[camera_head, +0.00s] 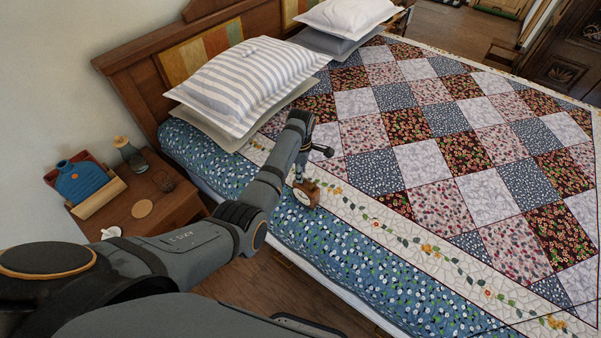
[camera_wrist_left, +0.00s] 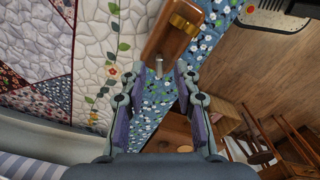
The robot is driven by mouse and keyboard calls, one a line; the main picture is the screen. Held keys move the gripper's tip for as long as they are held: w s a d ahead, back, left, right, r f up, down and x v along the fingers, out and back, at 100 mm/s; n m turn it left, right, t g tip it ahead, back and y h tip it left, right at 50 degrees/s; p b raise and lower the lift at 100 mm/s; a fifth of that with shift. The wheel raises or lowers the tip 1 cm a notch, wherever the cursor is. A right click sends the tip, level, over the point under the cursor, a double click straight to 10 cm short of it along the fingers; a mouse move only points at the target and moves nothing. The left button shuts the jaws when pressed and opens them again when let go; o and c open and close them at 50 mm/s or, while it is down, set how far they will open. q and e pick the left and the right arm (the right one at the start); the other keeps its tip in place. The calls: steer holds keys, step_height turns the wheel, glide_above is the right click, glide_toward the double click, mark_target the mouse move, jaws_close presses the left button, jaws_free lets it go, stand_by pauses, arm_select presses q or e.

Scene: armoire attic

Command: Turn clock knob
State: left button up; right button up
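A small wooden clock (camera_head: 306,194) with a pale round face sits on the near edge of the bed, partly behind my arm. In the left wrist view the clock (camera_wrist_left: 173,30) shows as a brown block with a brass-coloured part on it. A small light knob (camera_wrist_left: 159,68) sticks out from its side toward my gripper. My left gripper (camera_head: 301,178) is just above the clock in the head view. In the left wrist view the left gripper (camera_wrist_left: 160,72) is open, with the knob between its fingertips and a gap on both sides. My right gripper is not seen.
The bed carries a patchwork quilt (camera_head: 428,160) and striped pillows (camera_head: 245,80). A wooden nightstand (camera_head: 172,210) with a blue vase (camera_head: 80,181), a bottle (camera_head: 130,152) and a round coaster (camera_head: 142,208) stands left of the bed. Bare wood floor lies below the bed edge.

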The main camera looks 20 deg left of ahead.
arm_select(q)
steer(key=shift+f, duration=0.65)
jaws_close()
steer(key=shift+r, duration=0.1)
